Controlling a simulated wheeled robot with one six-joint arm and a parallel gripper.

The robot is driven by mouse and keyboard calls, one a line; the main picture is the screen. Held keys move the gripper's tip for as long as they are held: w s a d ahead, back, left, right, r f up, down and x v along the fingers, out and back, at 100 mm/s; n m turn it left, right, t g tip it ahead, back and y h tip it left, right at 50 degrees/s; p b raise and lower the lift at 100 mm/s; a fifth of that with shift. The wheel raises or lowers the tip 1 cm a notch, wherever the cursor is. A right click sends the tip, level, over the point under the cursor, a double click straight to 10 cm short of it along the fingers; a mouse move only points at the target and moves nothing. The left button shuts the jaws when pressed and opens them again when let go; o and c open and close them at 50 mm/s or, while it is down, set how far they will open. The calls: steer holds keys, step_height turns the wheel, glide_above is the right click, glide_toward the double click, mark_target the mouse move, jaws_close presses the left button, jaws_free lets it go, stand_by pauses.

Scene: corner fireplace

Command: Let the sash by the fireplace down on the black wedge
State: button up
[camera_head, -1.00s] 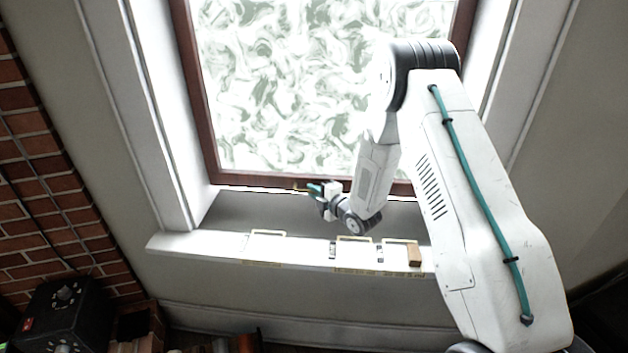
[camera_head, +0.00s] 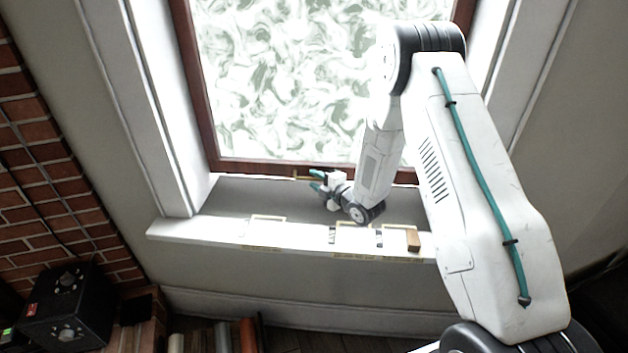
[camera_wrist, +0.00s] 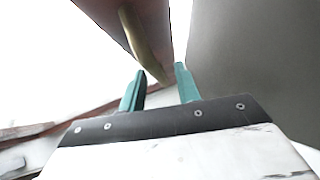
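The sash (camera_head: 255,166) is a dark red-brown frame with swirl-patterned glass. Its bottom rail lies just above the back of the sill, and I cannot tell how wide any gap is. A brass handle (camera_head: 302,178) projects from the rail; it also shows in the wrist view (camera_wrist: 146,47). My gripper (camera_head: 317,180) is at this handle. In the wrist view its teal fingers (camera_wrist: 160,88) stand apart, with the handle's end between them and no clear grip.
The white sill (camera_head: 200,230) carries pale outlined places and a brown block (camera_head: 413,240) at its right. A brick wall (camera_head: 45,170) rises at left, with a black box (camera_head: 68,305) below it. White window casing (camera_head: 150,110) flanks the sash.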

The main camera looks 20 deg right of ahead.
steer(key=f+v, duration=0.1)
steer(key=v, duration=0.5)
steer(key=shift+r, duration=0.5)
steer(key=shift+s, duration=0.15)
